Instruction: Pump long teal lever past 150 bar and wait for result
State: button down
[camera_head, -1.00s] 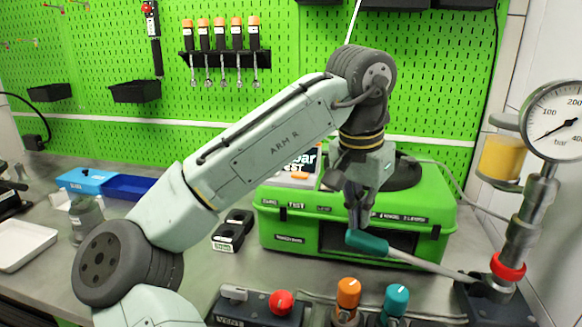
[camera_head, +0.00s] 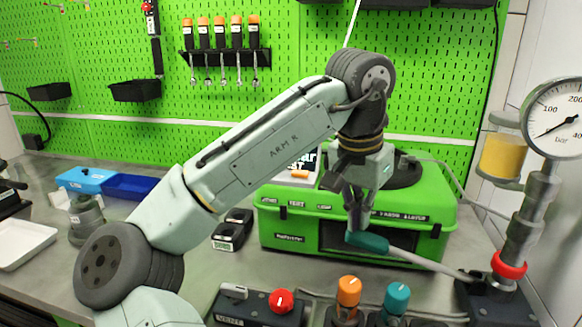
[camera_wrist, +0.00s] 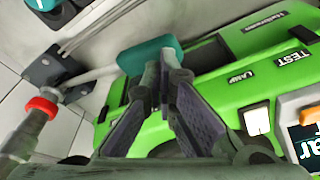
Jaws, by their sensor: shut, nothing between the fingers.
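The long lever has a teal grip (camera_head: 367,242) and a grey rod (camera_head: 428,264) that runs right and slightly down to the pump base (camera_head: 490,296). My gripper (camera_head: 356,226) is shut and empty, pointing down at the grip's top. In the wrist view the closed fingertips (camera_wrist: 166,82) overlap the edge of the teal grip (camera_wrist: 150,54); they look in contact or very close. The pressure gauge (camera_head: 560,112) is partly cut off at the right edge. Its needle points to the lower left, near the low end of the scale, below the 100 mark.
A green test case (camera_head: 290,236) stands behind the lever. In front are a red knob (camera_head: 281,300), an orange knob (camera_head: 349,291) and a teal knob (camera_head: 397,297). A yellow-filled reservoir (camera_head: 502,157) is beside the gauge. A black block (camera_head: 232,229) lies left of the case.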

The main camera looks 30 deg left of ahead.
aim_at(356, 232)
jog(key=shift+a+f+b, duration=0.2)
jog(key=shift+f+b, duration=1)
jog(key=shift+f, duration=1)
jog(key=r+p, duration=0.3)
jog(key=shift+d+r+p, duration=0.3)
jog(key=shift+p, duration=0.1)
jog(key=shift+f, duration=0.15)
